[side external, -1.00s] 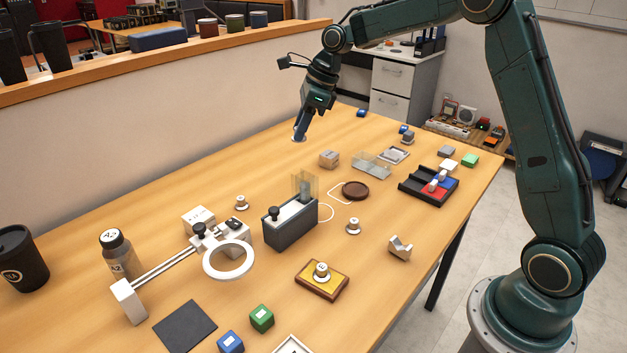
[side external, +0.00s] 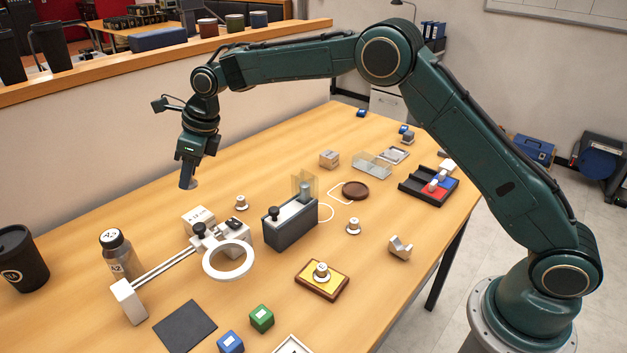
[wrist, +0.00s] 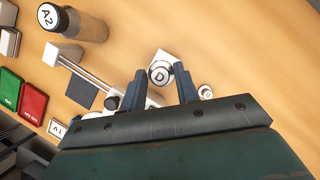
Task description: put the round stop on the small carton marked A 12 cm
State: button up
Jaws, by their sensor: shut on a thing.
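My gripper (side external: 187,184) is shut on a small round stop (side external: 194,184). It is held in the air above the back left of the table. In the wrist view, the round stop (wrist: 160,74), lettered D on its face, sits between the two fingers (wrist: 161,84). A small white carton (side external: 198,214) with dark print on top stands on the table below and a little right of my gripper. The white carton (wrist: 164,58) shows partly behind the stop in the wrist view. Its print is too small to read.
A rail fixture with a white ring (side external: 228,260) stands in front of the carton. A bottle (side external: 119,255) stands to the left, and a metal knob-shaped piece (side external: 241,202) right of the carton. The table's left back is clear.

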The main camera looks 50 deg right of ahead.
aim_at(193, 215)
jog(key=shift+f, duration=4.15)
grip_shut()
jog(key=o, duration=0.9)
grip_release()
jog(key=shift+o, duration=0.5)
jog(key=shift+r, duration=0.25)
jog(key=v, duration=1.1)
jog(key=shift+s+r, duration=0.15)
jog(key=shift+r, duration=0.2)
jog(key=shift+d, duration=0.2)
